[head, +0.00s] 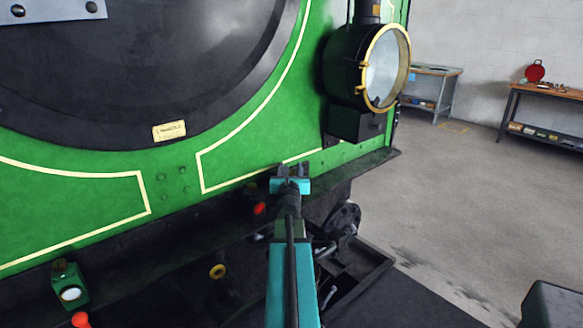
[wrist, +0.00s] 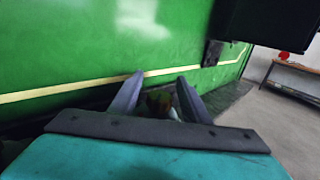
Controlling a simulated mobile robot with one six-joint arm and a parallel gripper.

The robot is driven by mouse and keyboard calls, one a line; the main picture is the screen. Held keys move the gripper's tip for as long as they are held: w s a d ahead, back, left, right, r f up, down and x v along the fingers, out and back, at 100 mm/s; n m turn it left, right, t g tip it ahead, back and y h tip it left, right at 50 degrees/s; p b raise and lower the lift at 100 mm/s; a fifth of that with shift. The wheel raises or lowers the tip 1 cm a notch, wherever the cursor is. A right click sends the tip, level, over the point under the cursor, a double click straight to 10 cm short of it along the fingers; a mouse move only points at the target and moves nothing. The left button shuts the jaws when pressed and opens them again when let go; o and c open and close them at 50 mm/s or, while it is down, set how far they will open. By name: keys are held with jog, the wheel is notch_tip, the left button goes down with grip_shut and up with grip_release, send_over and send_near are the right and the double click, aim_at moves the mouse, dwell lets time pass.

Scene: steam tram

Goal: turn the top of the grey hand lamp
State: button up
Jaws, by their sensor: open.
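My gripper (head: 293,171) is open over the dark ledge at the front of the green engine, with nothing held. In the wrist view its two fingers (wrist: 161,80) stand apart. A small dark object with a brownish top (wrist: 158,100) and a pale spot shows low between them; it is partly hidden by my gripper. A green hand lamp (head: 69,284) with a white lens stands further left, well away from my gripper.
The green engine front (head: 240,150) rises close behind the ledge (head: 150,240). A large brass-rimmed headlamp (head: 386,68) juts out at right. Red knobs (head: 260,208) and a yellow ring (head: 217,271) lie lower. Open floor (head: 470,190) and a workbench (head: 545,92) are at right.

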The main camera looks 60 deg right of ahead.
jog(key=shift+v, duration=3.1)
jog(key=shift+s+r+p, duration=0.1)
jog(key=shift+r+p, duration=0.2)
